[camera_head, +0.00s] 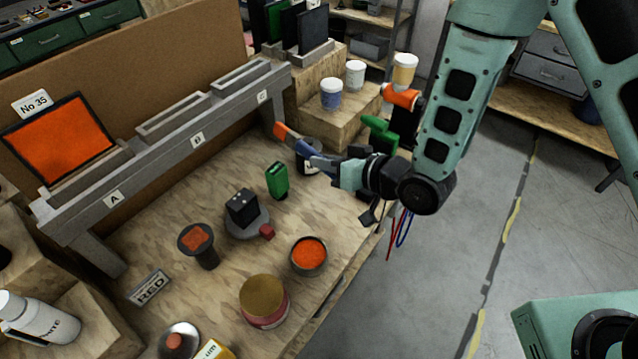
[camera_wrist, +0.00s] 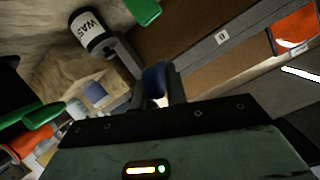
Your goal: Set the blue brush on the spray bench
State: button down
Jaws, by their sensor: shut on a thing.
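The blue brush (camera_head: 301,147) has a blue body and an orange tip that points up and to the left in the head view. My gripper (camera_head: 320,162) is shut on it and holds it above the right part of the wooden bench (camera_head: 150,235). In the wrist view the blue part (camera_wrist: 155,80) shows between the fingers; the rest of the brush is hidden there. A dark pot with a white label (camera_head: 308,155) stands close behind the gripper and is partly hidden by it. The label reads "WAS" in the wrist view (camera_wrist: 92,30).
A green block (camera_head: 277,180), a black block on a round base (camera_head: 242,208), an open orange paint tin (camera_head: 308,256) and a lidded tin (camera_head: 264,300) stand on the bench. A grey slotted rail (camera_head: 180,150) runs along the back. Bare wood shows between them.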

notch_tip(320, 180, down, 6)
jog(key=p, duration=0.1)
jog(key=shift+f+p, duration=0.25)
jog(key=shift+p, duration=0.05)
jog(key=shift+f, duration=0.15)
